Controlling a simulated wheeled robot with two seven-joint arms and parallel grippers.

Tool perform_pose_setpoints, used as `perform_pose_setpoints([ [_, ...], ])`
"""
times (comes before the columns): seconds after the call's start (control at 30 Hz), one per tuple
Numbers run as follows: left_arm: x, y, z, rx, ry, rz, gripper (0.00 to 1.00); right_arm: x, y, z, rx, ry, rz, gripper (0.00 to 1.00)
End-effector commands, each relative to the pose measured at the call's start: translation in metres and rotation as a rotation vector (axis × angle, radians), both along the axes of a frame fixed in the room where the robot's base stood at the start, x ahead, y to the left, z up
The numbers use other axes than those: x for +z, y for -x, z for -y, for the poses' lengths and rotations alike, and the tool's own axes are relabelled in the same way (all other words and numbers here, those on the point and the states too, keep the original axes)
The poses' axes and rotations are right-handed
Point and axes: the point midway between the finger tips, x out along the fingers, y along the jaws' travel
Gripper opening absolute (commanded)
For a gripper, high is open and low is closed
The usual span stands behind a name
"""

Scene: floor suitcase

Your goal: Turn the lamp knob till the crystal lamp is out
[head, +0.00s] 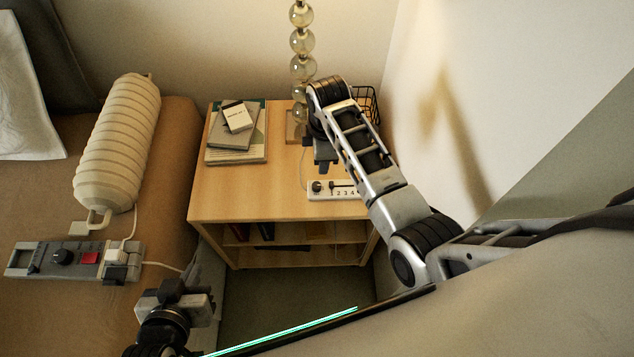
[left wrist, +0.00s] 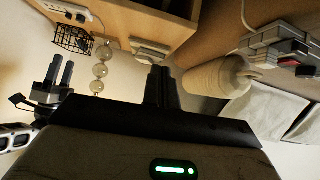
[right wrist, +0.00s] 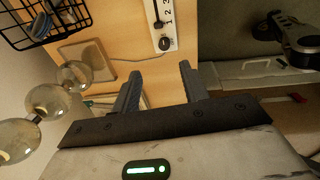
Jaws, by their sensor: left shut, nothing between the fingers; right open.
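The crystal lamp (head: 302,68), a stack of clear glass balls, stands at the back of the wooden nightstand (head: 275,200); its top is out of view. A white numbered control strip (head: 335,190) with a dark knob (head: 317,187) lies at the nightstand's front right. The knob shows in the right wrist view (right wrist: 164,44). My right gripper (head: 322,165) is open and empty above the nightstand, just behind the strip; its fingers (right wrist: 160,85) are apart from the knob. My left gripper (head: 180,290) is shut and empty, low in front of the bed, near the nightstand's left front.
A grey unit (head: 75,260) with a black knob and red switch lies on the bed beside a ribbed cream lamp (head: 118,145). Books (head: 237,130) lie at the nightstand's left. A black wire basket (head: 368,103) is behind my right arm. Warm light falls on the right wall.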

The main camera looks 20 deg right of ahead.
Motion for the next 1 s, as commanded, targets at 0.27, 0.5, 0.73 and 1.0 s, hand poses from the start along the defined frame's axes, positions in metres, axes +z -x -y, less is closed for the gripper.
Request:
perform_pose_setpoints([
  [0.27,0.002,-0.005,0.006,-0.015,0.001,0.015,0.00,0.018,-0.010,-0.011,0.162,0.012,-0.107,0.44],
  [0.5,-0.007,-0.004,0.006,-0.014,0.002,0.008,0.00,-0.028,-0.009,-0.011,0.161,0.012,-0.109,0.44],
  [0.73,-0.014,-0.004,0.007,-0.016,0.009,0.015,0.00,-0.079,-0.010,-0.010,0.160,0.012,-0.107,0.44],
  [1.0,-0.024,-0.002,0.010,-0.022,0.015,0.013,0.00,-0.123,-0.010,-0.010,0.159,0.013,-0.104,0.44],
])
